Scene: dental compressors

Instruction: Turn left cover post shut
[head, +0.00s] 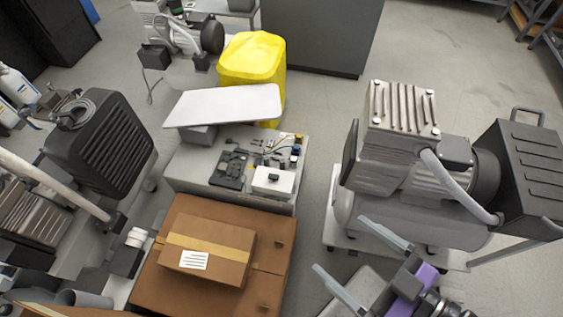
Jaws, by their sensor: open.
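No part can be told for sure as the left cover post. A grey box with exposed electronics (229,168) stands in the middle, with a white panel (225,104) slanting over its far side. A compressor on the right has a ribbed metal head (398,135) with small pale round caps at its corners. Whether any of these is the post is too small to tell. My gripper (341,244) is at the bottom right, with two grey fingers spread apart and nothing between them.
A small taped carton (208,250) lies on a larger brown box (270,222) at the bottom middle. A yellow bin (252,58) stands behind the white panel. A dark finned unit (100,145) is at left. Bare floor (316,130) shows between the electronics box and the compressor.

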